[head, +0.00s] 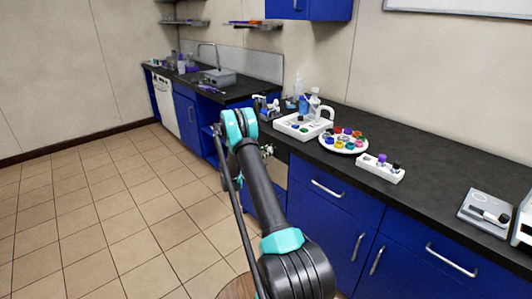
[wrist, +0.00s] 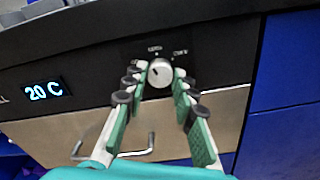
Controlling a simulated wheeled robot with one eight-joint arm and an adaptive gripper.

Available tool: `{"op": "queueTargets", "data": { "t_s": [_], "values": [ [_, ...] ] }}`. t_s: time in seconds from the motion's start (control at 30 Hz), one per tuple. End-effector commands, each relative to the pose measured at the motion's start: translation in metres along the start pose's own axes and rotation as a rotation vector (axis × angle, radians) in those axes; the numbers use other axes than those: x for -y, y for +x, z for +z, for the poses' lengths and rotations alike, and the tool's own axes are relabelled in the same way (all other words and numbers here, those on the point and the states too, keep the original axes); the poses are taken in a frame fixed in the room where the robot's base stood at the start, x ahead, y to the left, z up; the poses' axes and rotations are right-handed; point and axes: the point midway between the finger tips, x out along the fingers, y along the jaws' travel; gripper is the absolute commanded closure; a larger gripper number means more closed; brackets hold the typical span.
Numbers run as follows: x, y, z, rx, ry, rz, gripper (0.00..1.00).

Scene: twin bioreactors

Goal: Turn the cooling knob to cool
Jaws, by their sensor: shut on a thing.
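The cooling knob (wrist: 160,72) is a round silver-white knob on a black panel (wrist: 221,62), with small labels above it that are too blurred to read for certain. In the wrist view my gripper (wrist: 159,78) has one finger on each side of the knob and is shut on it. In the head view my arm reaches to the counter front, and the knob is hidden or too small to make out there.
A metal door with a bar handle (wrist: 130,149) lies below the panel. Blue cabinets (head: 330,210) stand to the right. The black counter (head: 425,165) above holds a white tray (head: 303,126), a round plate of coloured caps (head: 343,141) and a white rack (head: 380,170). Open tiled floor lies left.

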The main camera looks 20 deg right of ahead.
Motion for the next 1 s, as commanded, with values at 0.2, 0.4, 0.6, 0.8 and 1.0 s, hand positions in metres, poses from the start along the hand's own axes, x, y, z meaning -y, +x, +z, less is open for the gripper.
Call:
{"op": "queueTargets", "data": {
  "t_s": [0.2,0.4,0.6,0.8,1.0],
  "values": [
    [0.0004,-0.0005,-0.0004,-0.001,0.183,-0.001,1.0],
    [0.0004,-0.0005,-0.0004,-0.001,0.313,-0.001,1.0],
    [0.0005,-0.0006,-0.0005,-0.001,0.396,-0.001,1.0],
    [0.0006,-0.0006,-0.0005,-0.001,0.434,-0.001,1.0],
    [0.0006,-0.0007,-0.0006,-0.001,0.443,-0.001,1.0]
  ]
}}
